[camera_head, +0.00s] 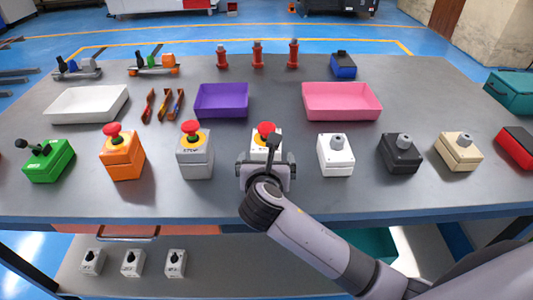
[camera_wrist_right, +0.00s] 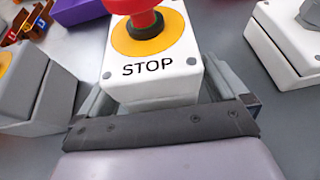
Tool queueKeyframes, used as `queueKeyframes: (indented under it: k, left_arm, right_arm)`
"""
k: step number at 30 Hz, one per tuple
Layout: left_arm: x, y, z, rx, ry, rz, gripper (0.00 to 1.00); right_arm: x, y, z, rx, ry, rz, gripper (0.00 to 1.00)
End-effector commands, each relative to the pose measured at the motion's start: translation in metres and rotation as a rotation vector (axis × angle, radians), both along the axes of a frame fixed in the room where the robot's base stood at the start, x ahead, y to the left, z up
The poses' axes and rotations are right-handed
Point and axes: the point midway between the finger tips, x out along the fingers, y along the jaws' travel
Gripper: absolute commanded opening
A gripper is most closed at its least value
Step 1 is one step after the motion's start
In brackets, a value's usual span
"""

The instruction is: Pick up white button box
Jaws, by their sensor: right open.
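A white button box (camera_head: 257,151) with a red mushroom button on a yellow disc stands upright on the grey table, mid-row. In the right wrist view the white button box (camera_wrist_right: 150,75) bears the word STOP. My right gripper (camera_head: 266,168) is at the near side of this box, and its arm hides the box's lower part in the head view. In the wrist view the open fingers of the right gripper (camera_wrist_right: 160,98) lie on either side of the box. I cannot tell whether they touch it. My left gripper is not in view.
A grey stop box (camera_head: 195,155) stands to the left and a white knob box (camera_head: 336,157) to the right, both with gaps. Several other coloured boxes continue the row. Behind are a purple tray (camera_head: 221,114), a pink tray (camera_head: 342,115) and a white tray (camera_head: 87,118).

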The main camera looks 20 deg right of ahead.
Motion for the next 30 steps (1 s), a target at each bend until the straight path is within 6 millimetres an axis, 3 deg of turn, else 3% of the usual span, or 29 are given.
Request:
queueKeyframes:
  k: [4,11,12,17,18,30]
  left_arm:
    - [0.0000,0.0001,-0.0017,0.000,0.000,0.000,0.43]
    - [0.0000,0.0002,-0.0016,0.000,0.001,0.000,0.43]
    - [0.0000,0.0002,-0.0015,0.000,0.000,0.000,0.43]
    - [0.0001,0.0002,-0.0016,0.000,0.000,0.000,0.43]
    - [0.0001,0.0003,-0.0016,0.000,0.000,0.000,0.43]
    - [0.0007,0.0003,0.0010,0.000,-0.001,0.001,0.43]
  right_arm:
    - [0.0105,-0.0034,-0.0035,0.002,-0.002,0.000,1.00]
    - [0.0115,-0.0035,-0.0038,0.003,-0.001,0.001,1.00]
    - [0.0115,-0.0035,-0.0038,0.003,-0.001,0.001,0.94]
    - [0.0112,-0.0034,-0.0039,0.003,-0.001,0.001,0.41]
    - [0.0112,-0.0035,-0.0039,0.003,-0.001,0.001,0.36]
    - [0.0117,-0.0036,0.0059,0.004,-0.005,0.000,0.36]
